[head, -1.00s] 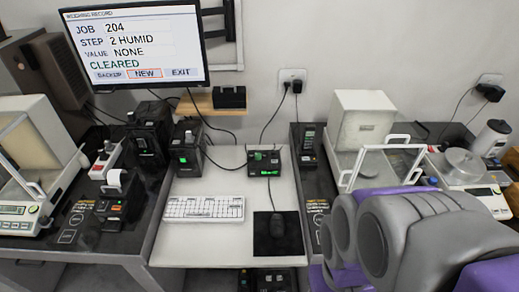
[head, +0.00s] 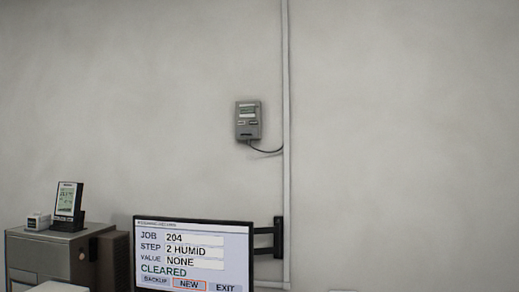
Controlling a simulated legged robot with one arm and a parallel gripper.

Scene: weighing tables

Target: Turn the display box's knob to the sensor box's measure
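A grey box (head: 248,121) with a small greenish screen and a cable from its lower edge is fixed high on the wall. It looks like the sensor box. Its reading is too small to make out. A monitor (head: 195,256) below it shows JOB 204, STEP 2 HUMID, VALUE NONE, CLEARED, and the buttons BACKUP, NEW and EXIT, with NEW outlined in red. No box with a knob is in view now. My gripper is not in view.
A small upright display (head: 68,200) and a small white block (head: 38,221) stand on a grey cabinet (head: 50,262) at lower left. A vertical conduit (head: 286,150) runs down the wall beside a black monitor mount (head: 278,237). The wall at right is bare.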

